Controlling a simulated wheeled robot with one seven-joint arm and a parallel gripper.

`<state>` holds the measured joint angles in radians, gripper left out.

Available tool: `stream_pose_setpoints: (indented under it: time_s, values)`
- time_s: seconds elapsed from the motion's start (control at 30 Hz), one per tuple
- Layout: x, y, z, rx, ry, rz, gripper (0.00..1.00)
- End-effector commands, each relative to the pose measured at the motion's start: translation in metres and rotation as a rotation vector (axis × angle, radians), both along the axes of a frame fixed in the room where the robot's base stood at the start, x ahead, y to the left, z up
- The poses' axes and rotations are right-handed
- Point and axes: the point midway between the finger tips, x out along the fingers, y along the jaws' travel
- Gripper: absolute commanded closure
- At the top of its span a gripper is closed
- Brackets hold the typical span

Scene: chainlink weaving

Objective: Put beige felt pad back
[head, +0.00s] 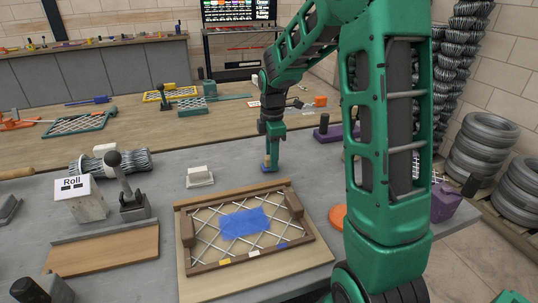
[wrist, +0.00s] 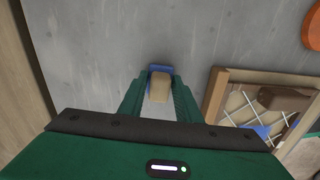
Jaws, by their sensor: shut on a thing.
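My gripper (wrist: 160,92) is shut on the beige felt pad (wrist: 159,88), a small tan block between its fingers. A small blue piece (wrist: 161,68) shows behind and beside the pad in the wrist view. In the head view, my gripper (head: 271,160) points down behind the wooden frame, with the blue piece (head: 268,169) low at its tips. The pad is mostly hidden there. I cannot tell whether the pad touches the blue piece or the grey tabletop.
The wooden frame (head: 186,230) with wire mesh and a blue patch (head: 244,222) lies in front of my gripper. A white block (head: 200,177) stands to its left, a Roll box (head: 83,200) farther left. An orange disc (head: 338,217) lies at right. Grey tabletop around my gripper is clear.

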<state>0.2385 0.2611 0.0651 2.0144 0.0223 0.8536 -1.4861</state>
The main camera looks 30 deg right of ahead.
Motion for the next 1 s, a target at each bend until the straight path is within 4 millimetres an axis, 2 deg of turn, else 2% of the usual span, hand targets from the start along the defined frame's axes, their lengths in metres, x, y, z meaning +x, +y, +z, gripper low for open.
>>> stream_pose_setpoints:
  time_s: [0.43,0.47,0.5,0.53,0.93,1.0]
  values:
    - [0.000,0.001,-0.006,0.000,0.000,0.000,1.00]
    - [0.000,0.001,-0.006,0.000,0.000,0.000,0.65]
    - [0.000,0.001,-0.006,0.000,0.000,0.000,0.55]
    - [0.000,0.001,-0.006,0.000,0.000,0.000,0.51]
    - [0.000,0.001,-0.004,0.000,0.000,0.001,0.51]
    - [0.001,0.001,0.005,-0.001,-0.002,0.001,0.51]
